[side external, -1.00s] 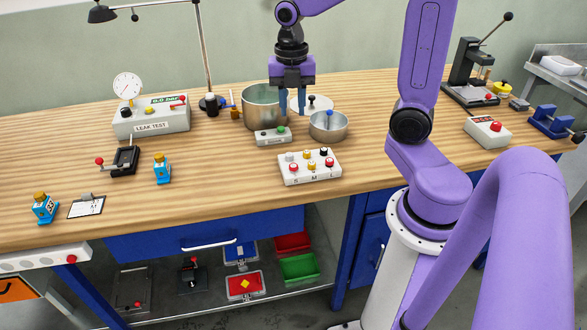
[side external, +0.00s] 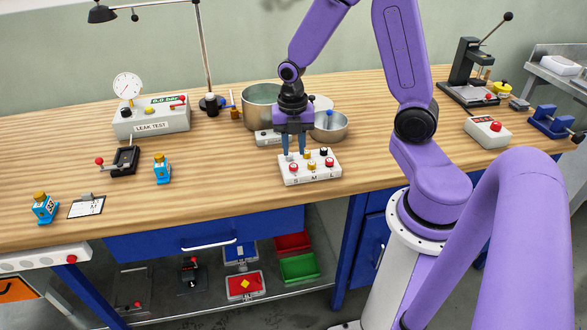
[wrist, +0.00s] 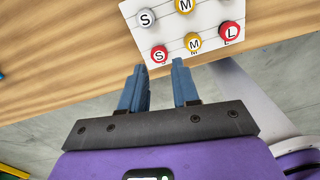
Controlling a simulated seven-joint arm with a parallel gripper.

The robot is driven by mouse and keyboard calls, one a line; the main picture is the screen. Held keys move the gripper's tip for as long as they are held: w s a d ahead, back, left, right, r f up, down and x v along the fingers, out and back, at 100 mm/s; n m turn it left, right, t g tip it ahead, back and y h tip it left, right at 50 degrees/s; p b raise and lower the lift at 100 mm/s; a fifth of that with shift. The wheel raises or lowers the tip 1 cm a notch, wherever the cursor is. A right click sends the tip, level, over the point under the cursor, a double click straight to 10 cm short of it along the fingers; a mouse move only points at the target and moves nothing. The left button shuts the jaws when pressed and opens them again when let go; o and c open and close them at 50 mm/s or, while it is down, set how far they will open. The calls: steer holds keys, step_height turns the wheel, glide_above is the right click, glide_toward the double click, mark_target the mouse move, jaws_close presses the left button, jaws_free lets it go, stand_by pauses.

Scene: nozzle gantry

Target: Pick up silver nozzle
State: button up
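The silver nozzle, a round grey cap marked S (wrist: 146,18), sits in the far-left place of the white rack (wrist: 166,69) in the wrist view. In the side view my gripper's fingers hide most or all of it. My gripper (side external: 294,154) points down over the back left of the rack there; the exact height of its tips above the rack is unclear. In the wrist view my gripper (wrist: 158,66) has its two blue fingers apart with nothing between them, and the silver nozzle lies beyond the tips.
Nearby caps are red S (wrist: 159,54), yellow M (wrist: 193,42), another yellow M (wrist: 184,5) and red L (wrist: 229,31). A metal bowl (side external: 330,128), a large pot (side external: 258,95) and a small grey box (side external: 267,138) stand behind the rack.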

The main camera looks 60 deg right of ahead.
mark_target(293, 166)
steer(key=shift+a+f, duration=0.1)
steer(key=shift+f, duration=2.6)
jaws_close()
